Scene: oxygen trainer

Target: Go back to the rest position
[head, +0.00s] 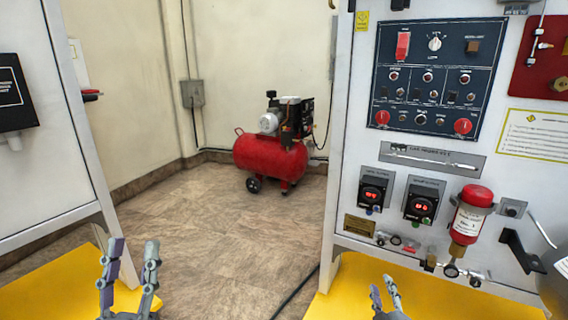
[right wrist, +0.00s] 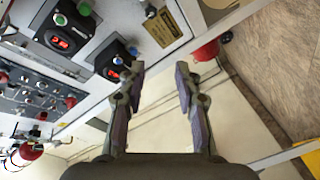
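My left gripper (head: 130,272) is at the lower left of the head view, with its two fingers upright and apart. It is open and empty. My right gripper (head: 383,292) is at the bottom of the head view, in front of the trainer panel (head: 345,170), and only its fingertips and part of its fingers show. In the right wrist view the right gripper (right wrist: 159,72) has its fingers apart with nothing between them. Neither gripper touches anything that I can see.
The panel carries a blue control plate (head: 425,85), two red digital displays (head: 374,191) and a red-topped cylinder (head: 468,215). Yellow bases (head: 362,285) stand below. A red compressor (head: 270,155) stands on the tiled floor by the back wall. The floor between is mostly clear, with a dark cable (head: 292,297).

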